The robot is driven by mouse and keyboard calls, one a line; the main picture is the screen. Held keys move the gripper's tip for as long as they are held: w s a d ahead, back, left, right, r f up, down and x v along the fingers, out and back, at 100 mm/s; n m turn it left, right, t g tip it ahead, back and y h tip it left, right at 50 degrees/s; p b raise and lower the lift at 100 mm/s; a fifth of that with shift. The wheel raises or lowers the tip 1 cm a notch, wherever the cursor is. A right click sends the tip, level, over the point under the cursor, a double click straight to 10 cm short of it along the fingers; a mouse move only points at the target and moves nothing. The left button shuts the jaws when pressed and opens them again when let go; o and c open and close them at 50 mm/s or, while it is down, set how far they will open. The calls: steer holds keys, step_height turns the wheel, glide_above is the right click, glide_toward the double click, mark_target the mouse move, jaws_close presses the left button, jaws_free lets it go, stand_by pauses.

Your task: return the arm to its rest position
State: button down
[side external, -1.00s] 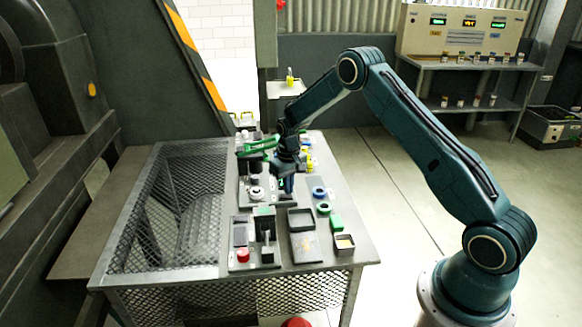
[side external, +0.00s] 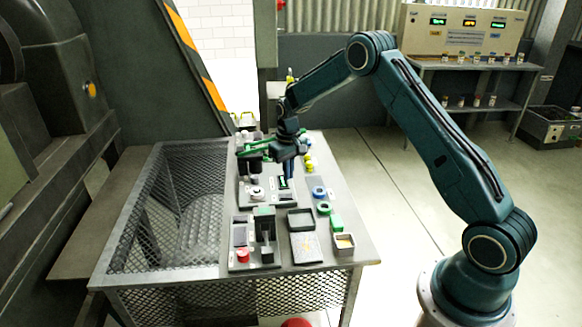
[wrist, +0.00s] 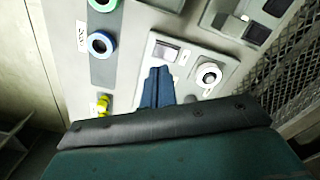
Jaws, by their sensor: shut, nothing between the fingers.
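My gripper (side external: 288,172) is above the middle of the metal work table (side external: 205,258), over a grey panel with a white ring-shaped dial. In the wrist view, my gripper's blue fingers (wrist: 157,88) are together with nothing between them. They point toward the small display window (wrist: 167,52) on the panel, and the white dial (wrist: 208,74) is to their right. The arm reaches in from the right and is bent at a high elbow. Whether the fingertips touch the panel is hard to tell; they look a little above it.
A green-handled device (side external: 255,147) stands close left of my gripper. Open floor lies right of the table.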

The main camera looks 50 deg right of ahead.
steer(key=shift+r, duration=0.2)
steer(key=s+a+r+t, duration=0.1)
steer(key=s+a+r, duration=0.25)
steer(key=r, duration=0.45)
steer(key=s+a+r+n+t, duration=0.1)
steer(key=s+a+r, duration=0.2)
steer(key=s+r, duration=0.3)
steer(key=s+a+r+t, duration=0.1)
steer(key=s+a+r, duration=0.25)
steer(key=r, duration=0.55)
steer(key=s+a+r+n+t, duration=0.1)
steer(key=s+a, duration=0.1)
steer(key=s, duration=0.9)
steer(key=s+a+r+n+t, duration=0.1)
steer(key=s+a, duration=0.2)
steer(key=s, duration=0.8)
steer(key=shift+a+r+t, duration=0.25)
steer(key=shift+a+t, duration=0.05)
